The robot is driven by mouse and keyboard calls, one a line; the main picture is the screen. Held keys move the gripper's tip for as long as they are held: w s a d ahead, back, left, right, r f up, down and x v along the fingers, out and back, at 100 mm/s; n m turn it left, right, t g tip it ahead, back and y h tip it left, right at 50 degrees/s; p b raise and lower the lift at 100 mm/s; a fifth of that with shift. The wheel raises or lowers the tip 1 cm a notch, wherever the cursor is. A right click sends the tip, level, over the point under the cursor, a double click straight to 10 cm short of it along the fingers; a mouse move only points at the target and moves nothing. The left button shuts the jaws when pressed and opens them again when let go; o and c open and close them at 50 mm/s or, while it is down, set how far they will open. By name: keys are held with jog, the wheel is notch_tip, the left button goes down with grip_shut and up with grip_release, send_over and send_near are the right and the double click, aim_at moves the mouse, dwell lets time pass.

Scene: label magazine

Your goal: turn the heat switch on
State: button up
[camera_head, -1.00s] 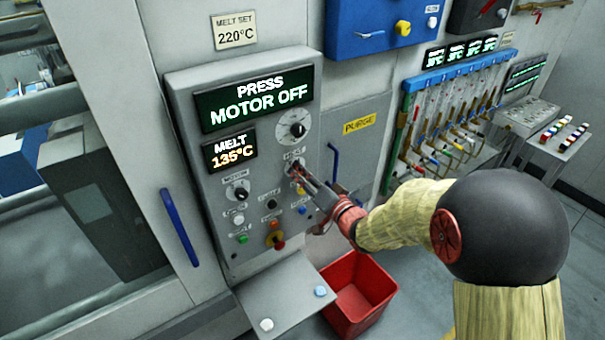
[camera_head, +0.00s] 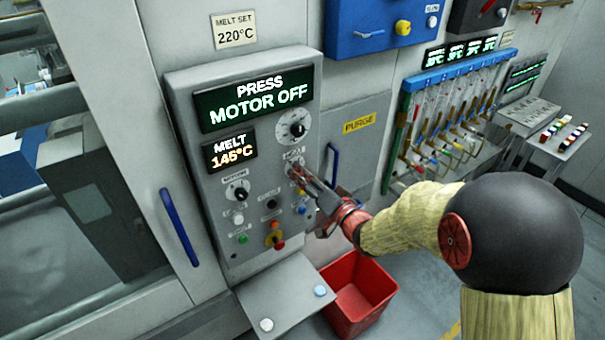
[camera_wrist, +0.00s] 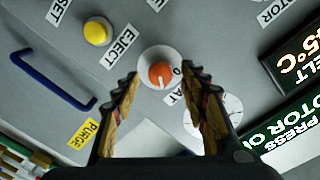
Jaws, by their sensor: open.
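The heat switch (camera_wrist: 161,74) is an orange knob on a round white plate, on the grey control panel (camera_head: 184,105). In the wrist view a label ending in "AT" is beside it, partly covered by a finger, and a "0" mark shows at the plate's edge. My gripper (camera_wrist: 165,80) is open, with one finger on each side of the knob and a gap to both. In the head view my gripper (camera_head: 295,174) is at the panel below the large dial (camera_head: 293,125) and largely hides the switch. The melt display (camera_head: 229,151) reads 145°C.
The press display (camera_head: 254,97) reads "MOTOR OFF". The motor switch (camera_head: 237,190) and several buttons are close by on the panel. A blue handle (camera_head: 333,165) stands to the right. A red bin (camera_head: 352,290) and a small shelf (camera_head: 280,290) are below.

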jog(key=v, duration=1)
jog(key=shift+s+d, duration=0.2)
jog(key=shift+s, duration=0.05)
